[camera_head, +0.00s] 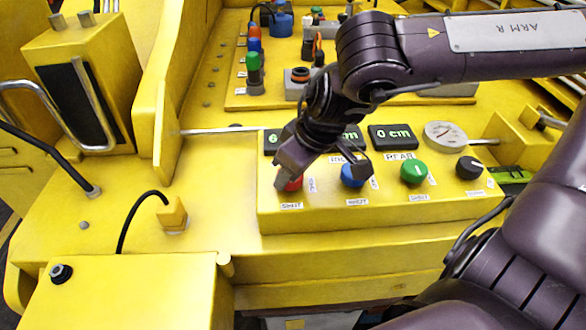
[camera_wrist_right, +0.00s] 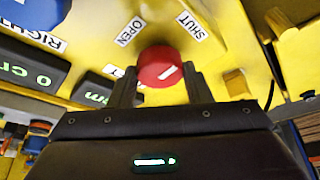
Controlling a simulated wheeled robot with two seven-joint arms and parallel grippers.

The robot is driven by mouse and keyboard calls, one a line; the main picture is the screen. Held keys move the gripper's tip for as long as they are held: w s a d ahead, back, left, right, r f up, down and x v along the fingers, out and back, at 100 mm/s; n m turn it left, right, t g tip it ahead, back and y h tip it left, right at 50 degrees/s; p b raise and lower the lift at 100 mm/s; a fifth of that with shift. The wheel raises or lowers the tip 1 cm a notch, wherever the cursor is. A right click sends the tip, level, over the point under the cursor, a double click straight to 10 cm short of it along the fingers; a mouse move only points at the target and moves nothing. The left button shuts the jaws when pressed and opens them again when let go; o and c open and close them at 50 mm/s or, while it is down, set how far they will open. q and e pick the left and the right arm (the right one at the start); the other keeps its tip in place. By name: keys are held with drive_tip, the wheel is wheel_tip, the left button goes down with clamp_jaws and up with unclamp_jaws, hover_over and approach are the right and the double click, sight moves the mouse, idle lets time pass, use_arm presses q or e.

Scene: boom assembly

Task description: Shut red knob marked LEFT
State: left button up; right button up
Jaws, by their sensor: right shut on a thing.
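The red knob (camera_head: 295,184) sits at the left end of the yellow control box, mostly hidden by my right gripper (camera_head: 291,176). In the right wrist view the red knob (camera_wrist_right: 161,66) shows a short white slanted mark. A SHUT label (camera_wrist_right: 190,26) is above it to the right and an OPEN label (camera_wrist_right: 130,31) above it to the left. My right gripper's fingers (camera_wrist_right: 161,90) are shut on the knob, one on each side. The label marking this knob LEFT is not readable. My left gripper is not in view.
A blue knob (camera_head: 353,175), a green knob (camera_head: 414,172) and a black knob (camera_head: 469,167) stand in the same row. Behind them are cm displays (camera_head: 393,137) and a round gauge (camera_head: 445,134). The yellow deck left of the box is mostly clear, apart from a cable plug (camera_head: 173,215).

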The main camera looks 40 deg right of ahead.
drive_tip(key=shift+m, duration=0.6)
drive_tip(key=o, duration=1)
drive_tip(key=shift+v, duration=3.9)
drive_tip(key=shift+a, duration=0.15)
